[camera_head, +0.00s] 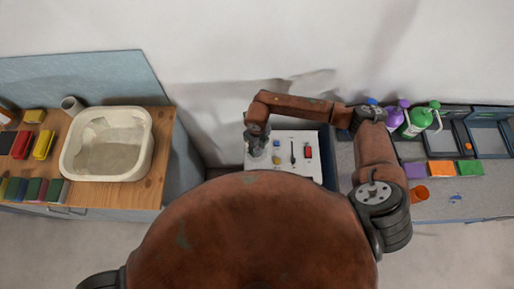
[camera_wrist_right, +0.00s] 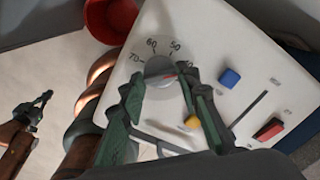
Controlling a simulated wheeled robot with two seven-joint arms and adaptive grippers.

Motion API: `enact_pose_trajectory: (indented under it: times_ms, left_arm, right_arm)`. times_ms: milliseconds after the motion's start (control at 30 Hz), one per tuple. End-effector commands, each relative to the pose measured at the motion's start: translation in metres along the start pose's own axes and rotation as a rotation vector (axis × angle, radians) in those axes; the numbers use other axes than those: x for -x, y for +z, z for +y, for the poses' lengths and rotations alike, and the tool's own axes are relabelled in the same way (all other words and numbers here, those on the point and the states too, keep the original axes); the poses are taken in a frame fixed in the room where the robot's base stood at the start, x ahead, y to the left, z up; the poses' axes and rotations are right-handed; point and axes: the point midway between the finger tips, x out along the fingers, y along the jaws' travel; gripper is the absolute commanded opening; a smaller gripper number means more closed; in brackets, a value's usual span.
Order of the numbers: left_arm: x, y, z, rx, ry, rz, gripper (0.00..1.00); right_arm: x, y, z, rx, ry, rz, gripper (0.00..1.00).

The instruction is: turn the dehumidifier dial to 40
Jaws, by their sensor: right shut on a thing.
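The white dehumidifier panel (camera_head: 262,165) stands low against the wall in the head view. It also fills the middle of the right wrist view (camera_wrist_right: 235,45). My right gripper (camera_head: 256,150) is over the panel's left side. In the right wrist view its green-grey fingers (camera_wrist_right: 163,82) are shut on the round grey dial (camera_wrist_right: 160,66). The numbers 70, 60 and 50 show around the dial; the mark right of 50 is partly covered by a finger. A small reddish mark shows on the dial, but its exact reading is unclear. My left gripper (camera_wrist_right: 34,108) is away from the panel.
A blue button (camera_wrist_right: 229,78), a yellow knob (camera_wrist_right: 192,122), a black lever (camera_wrist_right: 249,109) and a red switch (camera_wrist_right: 269,129) sit close to the dial. A cream basin (camera_head: 108,174) stands on the left bench. Bottles (camera_head: 418,121) and trays (camera_head: 489,137) crowd the right bench.

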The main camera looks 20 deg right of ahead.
Motion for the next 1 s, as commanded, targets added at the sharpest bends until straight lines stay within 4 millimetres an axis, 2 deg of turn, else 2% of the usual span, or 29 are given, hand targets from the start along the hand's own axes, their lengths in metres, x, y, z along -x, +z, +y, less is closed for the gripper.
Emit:
enact_pose_trajectory:
  times_ms: [133,167,400,767,867,1000]
  left_arm:
    - [0.0,0.0,0.0,0.0,0.0,0.0,0.0]
    - [0.0,0.0,0.0,0.0,0.0,0.0,0.0]
    - [0.0,0.0,0.0,0.0,0.0,0.0,0.0]
    - [0.0,0.002,-0.001,0.0,-0.001,-0.001,0.0]
    - [0.0,0.001,-0.001,0.0,-0.001,0.0,0.0]
    - [0.0,0.001,0.0,0.0,0.0,0.0,0.0]
  right_arm:
    - [0.0,0.0,0.0,0.0,-0.001,0.0,0.06]
    - [0.0,0.0,0.0,0.001,-0.001,0.0,0.31]
    - [0.0,0.0,0.0,0.001,0.0,0.0,0.47]
    - [0.005,0.001,0.0,0.002,0.0,-0.001,0.48]
    - [0.017,0.001,0.0,0.003,-0.001,-0.003,0.48]
    - [0.045,0.002,-0.001,0.002,-0.002,-0.005,0.48]
